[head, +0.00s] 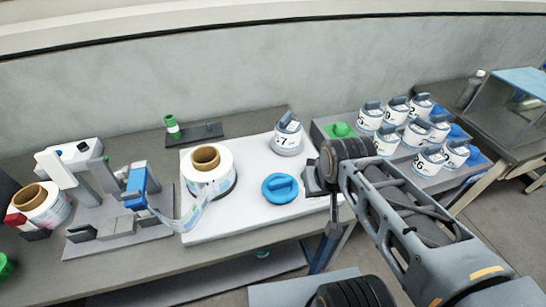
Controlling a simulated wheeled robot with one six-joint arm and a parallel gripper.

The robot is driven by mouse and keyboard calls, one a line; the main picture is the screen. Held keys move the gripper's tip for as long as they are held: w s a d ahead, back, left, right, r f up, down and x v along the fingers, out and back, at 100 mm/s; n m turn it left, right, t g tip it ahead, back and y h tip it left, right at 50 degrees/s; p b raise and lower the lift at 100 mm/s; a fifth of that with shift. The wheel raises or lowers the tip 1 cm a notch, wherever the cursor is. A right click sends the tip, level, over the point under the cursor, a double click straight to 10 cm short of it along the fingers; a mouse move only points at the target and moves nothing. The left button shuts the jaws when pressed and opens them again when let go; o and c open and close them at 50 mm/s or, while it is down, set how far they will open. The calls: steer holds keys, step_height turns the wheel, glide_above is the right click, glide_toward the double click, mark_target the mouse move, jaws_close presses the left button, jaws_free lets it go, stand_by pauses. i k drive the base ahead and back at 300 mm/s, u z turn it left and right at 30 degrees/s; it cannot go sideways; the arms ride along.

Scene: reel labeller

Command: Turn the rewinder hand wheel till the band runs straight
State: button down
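The blue hand wheel (281,189), a round disc with a raised grip bar, sits on the white plate (255,224). A large white reel with a brown core (208,170) stands left of it on the same plate. A printed band (192,214) runs from the labeller's blue part (136,187) to this reel; it looks slanted and slack rather than straight. My gripper (312,181) is just right of the hand wheel, seemingly apart from it. Its fingers are small, dark and partly hidden by my wrist, so their opening does not show.
A white numbered pot (287,138) stands behind the wheel. A grey tray (322,134) at the right holds several more pots and a green piece (340,130). A second reel (42,204) is far left. A green-and-white cylinder (172,126) stands at the back. A glass-sided case (508,95) is far right.

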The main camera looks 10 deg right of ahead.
mark_target(279, 189)
steer(key=k, duration=1.3)
steer(key=u, duration=0.7)
steer(key=i, duration=1.35)
steer(key=z, duration=0.65)
